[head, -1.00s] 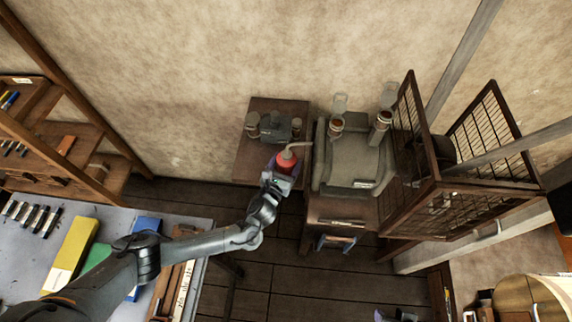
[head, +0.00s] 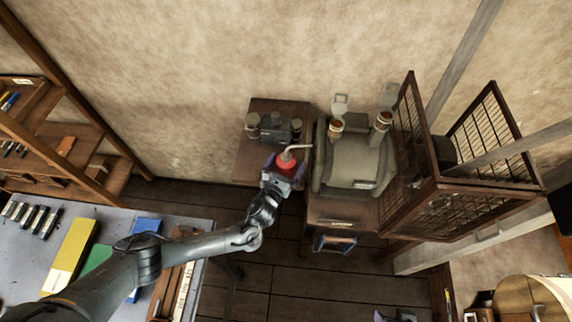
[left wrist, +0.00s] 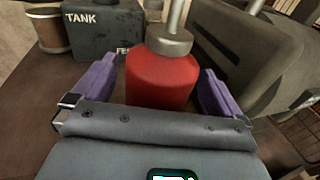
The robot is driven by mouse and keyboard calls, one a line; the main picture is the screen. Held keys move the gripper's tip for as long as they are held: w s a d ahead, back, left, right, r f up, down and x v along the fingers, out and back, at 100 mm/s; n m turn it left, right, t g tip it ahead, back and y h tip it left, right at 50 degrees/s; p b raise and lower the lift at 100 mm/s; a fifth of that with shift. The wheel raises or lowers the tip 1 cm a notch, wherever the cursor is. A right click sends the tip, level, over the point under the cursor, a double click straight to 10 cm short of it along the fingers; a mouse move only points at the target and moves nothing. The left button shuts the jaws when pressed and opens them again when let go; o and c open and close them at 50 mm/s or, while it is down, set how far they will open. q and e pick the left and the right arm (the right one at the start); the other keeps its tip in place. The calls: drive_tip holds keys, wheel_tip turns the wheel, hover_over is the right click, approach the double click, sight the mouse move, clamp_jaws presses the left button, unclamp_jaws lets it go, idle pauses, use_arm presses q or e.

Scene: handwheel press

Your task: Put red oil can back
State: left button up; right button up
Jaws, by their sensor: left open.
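The red oil can (head: 287,160), with a grey collar and a thin bent spout, stands upright on the front right part of the small brown side table (head: 250,165). In the left wrist view the red can (left wrist: 162,80) sits between the two purple fingers of my left gripper (left wrist: 162,88). The fingers are spread, with a visible gap on each side of the can. My left gripper (head: 283,169) is at the table's front edge in the head view. The can's base is hidden behind the gripper body. My right gripper is not clearly seen.
A dark tank box (head: 278,129) and small canisters (head: 252,122) stand behind the can. The grey press (head: 352,160) is close on the right, with a wire cage (head: 440,170) beyond it. A workbench (head: 30,245) is at lower left.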

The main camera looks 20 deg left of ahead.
use_arm(q)
drive_tip(key=s+d+r+n+g+h+p, duration=0.1)
drive_tip(key=s+d+n+g, duration=0.3)
drive_tip(key=s+n, duration=0.6)
drive_tip(key=s+d+r+n+g, duration=0.1)
drive_tip(key=s+d+n+g, duration=0.25)
drive_tip(key=s+n, duration=0.6)
drive_tip(key=s+a+r+n+g, duration=0.2)
drive_tip(key=s+a+n+g, duration=0.1)
drive_tip(key=s+a+n, duration=0.2)
drive_tip(key=s+a+r+n+g+y, duration=0.1)
drive_tip(key=s+a+r+n+g, duration=0.2)
drive_tip(key=s+a+n, duration=0.3)
drive_tip(key=s+n, duration=0.3)
drive_tip(key=n, duration=0.1)
drive_tip(key=shift+s+a+r, duration=0.2)
drive_tip(key=shift+s+r, duration=0.05)
drive_tip(key=shift+r, duration=0.05)
wheel_tip(320, 180, up, 17)
drive_tip(key=p, duration=1.7)
drive_tip(key=shift+r+p, duration=0.2)
drive_tip(key=shift+p, duration=0.15)
